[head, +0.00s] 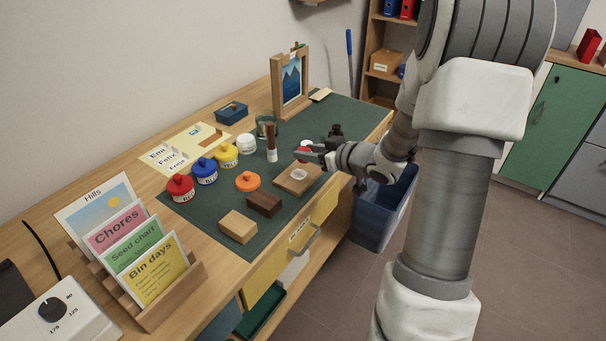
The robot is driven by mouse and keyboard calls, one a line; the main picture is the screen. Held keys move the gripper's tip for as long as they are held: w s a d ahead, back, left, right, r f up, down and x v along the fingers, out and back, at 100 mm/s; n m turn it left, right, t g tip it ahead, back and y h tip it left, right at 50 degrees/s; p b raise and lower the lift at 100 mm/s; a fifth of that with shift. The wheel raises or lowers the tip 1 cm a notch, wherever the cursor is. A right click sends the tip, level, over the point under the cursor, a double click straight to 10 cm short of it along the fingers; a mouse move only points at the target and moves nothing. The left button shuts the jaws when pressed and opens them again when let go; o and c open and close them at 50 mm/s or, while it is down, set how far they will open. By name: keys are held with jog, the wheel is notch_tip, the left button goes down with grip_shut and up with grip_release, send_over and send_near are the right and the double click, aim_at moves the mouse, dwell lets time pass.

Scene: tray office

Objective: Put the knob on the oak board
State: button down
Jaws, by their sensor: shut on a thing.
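My gripper (308,153) is above the green mat, at the back of the flat wooden board. It is shut on a small red thing with white (304,149), which I take to be the knob; the fingers partly hide it. The wooden board (284,184), which I take to be the oak board, lies near the mat's front edge with a pale round disc on it. The gripper and the knob are just behind the board in the picture; I cannot tell their height above the mat.
An orange lid-like piece (247,181), a dark block (264,204) and a light wooden block (238,226) lie left of the board. Red (180,188), blue (204,171) and yellow (227,155) pots stand further left. A dark object (336,132) is behind my gripper.

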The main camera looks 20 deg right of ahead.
aim_at(303, 177)
jog(key=shift+w+a+f, duration=0.35)
jog(key=shift+a+f, duration=0.1)
jog(key=shift+a, duration=0.15)
jog(key=shift+f+b, duration=1.15)
jog(key=shift+f, duration=0.8)
jog(key=shift+f, duration=0.15)
jog(key=shift+c, duration=2.3)
grip_release()
